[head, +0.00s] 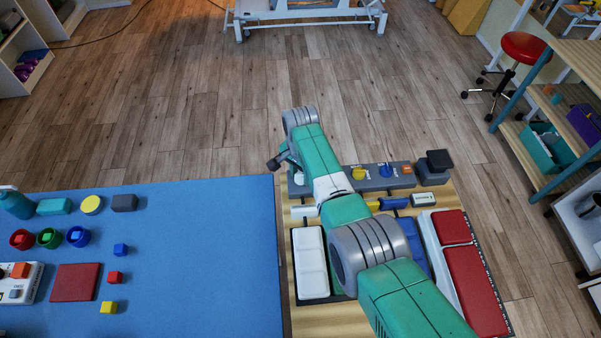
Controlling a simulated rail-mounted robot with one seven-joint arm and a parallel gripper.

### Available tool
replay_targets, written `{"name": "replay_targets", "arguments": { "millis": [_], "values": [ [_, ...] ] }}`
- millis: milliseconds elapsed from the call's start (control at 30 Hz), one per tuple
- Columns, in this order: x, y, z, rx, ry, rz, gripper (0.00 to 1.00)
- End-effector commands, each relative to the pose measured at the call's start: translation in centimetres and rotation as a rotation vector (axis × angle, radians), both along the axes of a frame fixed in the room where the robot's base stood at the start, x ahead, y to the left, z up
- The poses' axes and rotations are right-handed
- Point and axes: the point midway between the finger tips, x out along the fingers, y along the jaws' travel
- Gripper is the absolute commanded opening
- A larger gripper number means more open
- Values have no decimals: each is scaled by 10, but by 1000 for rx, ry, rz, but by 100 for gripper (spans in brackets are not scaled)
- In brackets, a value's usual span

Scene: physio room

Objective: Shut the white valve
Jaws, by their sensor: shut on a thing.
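A grey valve bar (372,184) lies along the back edge of the wooden table. A yellow valve (358,172), a blue valve (386,170) and a small orange piece (407,169) sit on its right part. My gripper (296,174) is at the bar's left end, pointing down, mostly hidden by my wrist and forearm. It is shut at the place of the white valve, of which at most a small pale bit (298,179) shows. The valve's handle angle cannot be seen.
A black block (434,168) stands right of the bar. White and red panels (468,270) and a white tray (311,262) flank my arm. A blue mat (200,250) with cups and blocks lies to the left. Beyond is open wooden floor; a red stool (523,47) and shelves stand right.

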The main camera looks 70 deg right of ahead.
Motion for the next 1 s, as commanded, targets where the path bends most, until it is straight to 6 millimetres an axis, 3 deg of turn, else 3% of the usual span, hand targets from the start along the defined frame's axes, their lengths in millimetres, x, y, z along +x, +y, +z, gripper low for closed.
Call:
{"name": "replay_targets", "arguments": {
  "millis": [567, 600, 667, 1000],
  "values": [
    [0, -1, 2, -2, 0, -27, 11],
    [0, -1, 2, -2, 0, -27, 41],
    [0, -1, 1, -1, -1, -26, 53],
    [0, -1, 8, -1, 0, -25, 55]
  ]
}}
